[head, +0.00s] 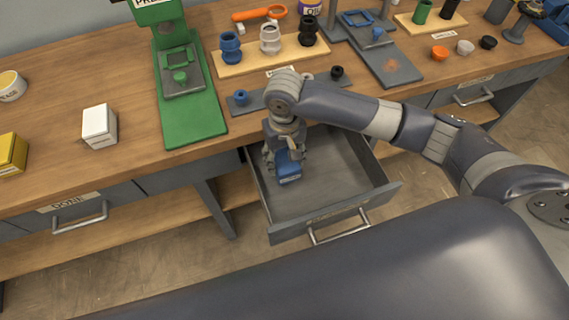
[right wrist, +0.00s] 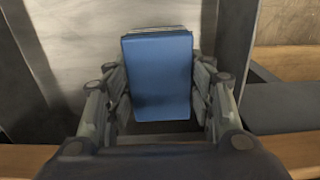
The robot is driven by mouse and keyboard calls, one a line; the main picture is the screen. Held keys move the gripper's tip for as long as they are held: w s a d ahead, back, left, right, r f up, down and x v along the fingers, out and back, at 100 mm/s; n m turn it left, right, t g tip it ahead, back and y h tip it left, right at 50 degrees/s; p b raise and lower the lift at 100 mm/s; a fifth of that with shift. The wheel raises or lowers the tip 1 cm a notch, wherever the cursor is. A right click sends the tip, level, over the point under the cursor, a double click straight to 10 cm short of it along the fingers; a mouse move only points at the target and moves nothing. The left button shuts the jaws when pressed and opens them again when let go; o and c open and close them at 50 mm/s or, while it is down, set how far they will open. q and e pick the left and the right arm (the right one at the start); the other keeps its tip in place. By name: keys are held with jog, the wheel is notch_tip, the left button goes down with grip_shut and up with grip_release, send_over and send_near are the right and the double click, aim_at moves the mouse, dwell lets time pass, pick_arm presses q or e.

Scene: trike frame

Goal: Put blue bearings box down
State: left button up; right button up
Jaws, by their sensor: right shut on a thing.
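The blue bearings box (head: 289,174) is in the head view, at the left part of an open grey drawer (head: 345,173). My right gripper (head: 284,156) points down over the drawer and is shut on the box. The right wrist view shows the blue box (right wrist: 158,75) between the two fingers of the right gripper (right wrist: 160,100), with a pale edge at its far side. I cannot tell whether the box touches the drawer floor. The rest of the drawer is empty. My left gripper is not in view.
A white box (head: 99,126) and a yellow box (head: 10,154) stand on the wooden workbench (head: 60,85) at left. A green press (head: 182,85) and a rack of coloured parts (head: 270,55) stand behind the drawer. A closed drawer (head: 75,212) is at lower left.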

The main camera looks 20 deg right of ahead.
aim_at(284, 166)
jog(key=shift+f, duration=1.75)
jog(key=o, duration=1.5)
jog(key=shift+f, duration=0.2)
jog(key=shift+c, duration=0.2)
notch_tip(284, 166, up, 12)
jog(key=shift+r, duration=0.2)
jog(key=shift+s+f, duration=0.1)
jog(key=shift+s, duration=0.05)
